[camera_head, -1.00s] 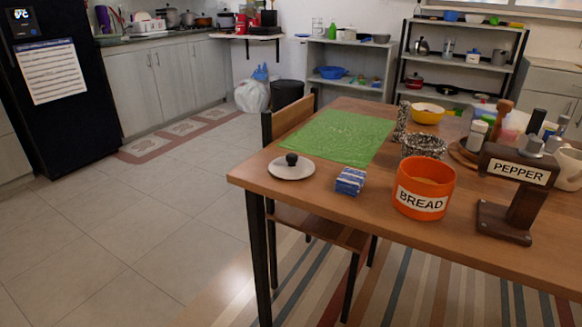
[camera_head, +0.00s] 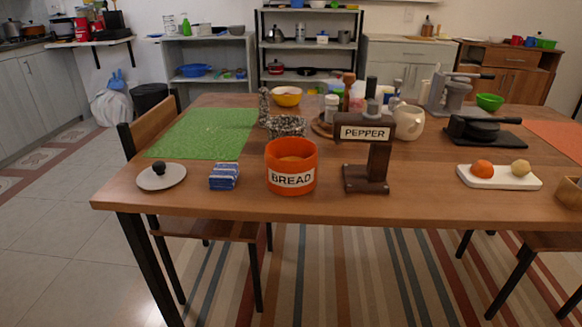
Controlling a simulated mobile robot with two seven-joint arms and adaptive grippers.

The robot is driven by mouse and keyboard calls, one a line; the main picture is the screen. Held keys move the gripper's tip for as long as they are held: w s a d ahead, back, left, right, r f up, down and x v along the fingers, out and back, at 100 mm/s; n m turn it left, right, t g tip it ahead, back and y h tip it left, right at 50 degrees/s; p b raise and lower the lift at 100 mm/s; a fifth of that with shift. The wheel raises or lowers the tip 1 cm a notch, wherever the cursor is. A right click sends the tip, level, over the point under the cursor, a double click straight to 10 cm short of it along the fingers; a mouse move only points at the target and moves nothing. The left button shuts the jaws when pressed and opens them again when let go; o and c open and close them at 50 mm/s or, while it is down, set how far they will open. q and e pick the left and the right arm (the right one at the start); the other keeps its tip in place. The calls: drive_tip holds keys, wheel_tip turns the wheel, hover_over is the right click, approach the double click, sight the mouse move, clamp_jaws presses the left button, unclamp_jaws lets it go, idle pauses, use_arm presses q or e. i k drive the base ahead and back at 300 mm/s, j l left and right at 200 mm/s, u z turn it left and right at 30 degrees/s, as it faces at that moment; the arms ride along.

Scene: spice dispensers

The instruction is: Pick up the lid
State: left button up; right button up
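A round, pale grey lid (camera_head: 162,178) with a dark round knob lies flat near the left front corner of the wooden table (camera_head: 235,208). It is left of a blue and white striped packet (camera_head: 224,176) and in front of the green mat (camera_head: 205,134). Nothing covers it. Neither of my grippers shows in the head view.
An orange BREAD container (camera_head: 291,168) and a wooden PEPPER stand (camera_head: 367,155) stand right of the packet. A white tray (camera_head: 500,182) holds an orange and a brownish round item. A wooden chair (camera_head: 155,125) stands at the table's left side. Floor left of the table is clear.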

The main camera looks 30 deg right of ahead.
sight(161, 176)
drive_tip(key=i+j+z, duration=0.1)
drive_tip(key=z, duration=1.6)
drive_tip(key=j+z, duration=0.35)
drive_tip(key=k+j+z, duration=0.15)
drive_tip(key=j+z, duration=0.25)
drive_tip(key=k+j+z, duration=0.15)
drive_tip(key=z, duration=0.2)
drive_tip(key=k+j+z, duration=0.35)
drive_tip(key=j, duration=0.15)
drive_tip(key=k+j+z, duration=0.5)
drive_tip(key=k+j, duration=0.2)
drive_tip(key=k+j+z, duration=0.15)
drive_tip(key=k+j, duration=0.15)
drive_tip(key=k, duration=0.3)
